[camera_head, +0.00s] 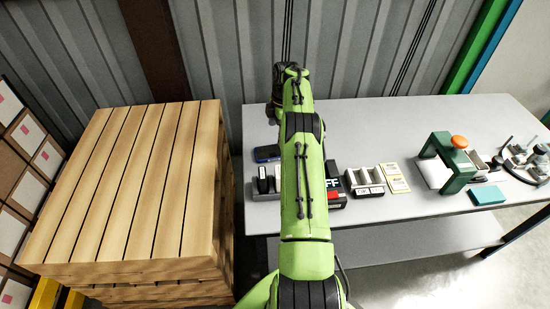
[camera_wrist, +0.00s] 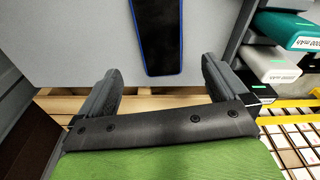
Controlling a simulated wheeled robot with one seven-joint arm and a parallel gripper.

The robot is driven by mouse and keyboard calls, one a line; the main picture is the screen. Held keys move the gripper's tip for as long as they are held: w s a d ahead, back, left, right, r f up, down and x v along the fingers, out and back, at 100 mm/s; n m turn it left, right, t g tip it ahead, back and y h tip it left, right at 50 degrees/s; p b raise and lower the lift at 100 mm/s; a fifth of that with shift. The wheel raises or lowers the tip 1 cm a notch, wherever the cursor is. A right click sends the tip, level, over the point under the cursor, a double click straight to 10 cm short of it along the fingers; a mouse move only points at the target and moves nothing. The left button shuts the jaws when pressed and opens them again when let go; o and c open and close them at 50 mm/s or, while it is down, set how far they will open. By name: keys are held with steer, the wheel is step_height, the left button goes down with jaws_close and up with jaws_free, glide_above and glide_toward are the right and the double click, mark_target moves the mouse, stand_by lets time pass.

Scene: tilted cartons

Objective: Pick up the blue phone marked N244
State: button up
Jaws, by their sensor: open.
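A dark phone with a blue edge (camera_wrist: 157,35) lies flat on the grey table, at the top middle of the wrist view. In the head view a small blue-edged phone (camera_head: 267,153) lies near the table's left edge. No N244 marking is readable. My gripper (camera_wrist: 160,68) is open and empty in the wrist view, its two fingers apart on either side of the phone's near end in the picture. Whether they are at the phone's height, I cannot tell. In the head view my arm hides the gripper.
Teal (camera_wrist: 288,30) and white (camera_wrist: 268,66) power banks marked mAh stand close right of my gripper. A stacked wooden pallet (camera_head: 130,190) adjoins the table (camera_head: 375,125) on the left. A green press (camera_head: 447,160) stands right. The table's back middle is clear.

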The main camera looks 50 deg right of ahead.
mark_target(275, 151)
steer(key=f, duration=0.3)
steer(key=f+b, duration=0.1)
steer(key=f, duration=0.2)
steer(key=f+b, duration=0.1)
steer(key=f, duration=0.2)
steer(key=shift+w+a, duration=0.1)
steer(key=shift+a, duration=0.2)
steer(key=shift+r, duration=0.2)
steer(key=c, duration=1.1)
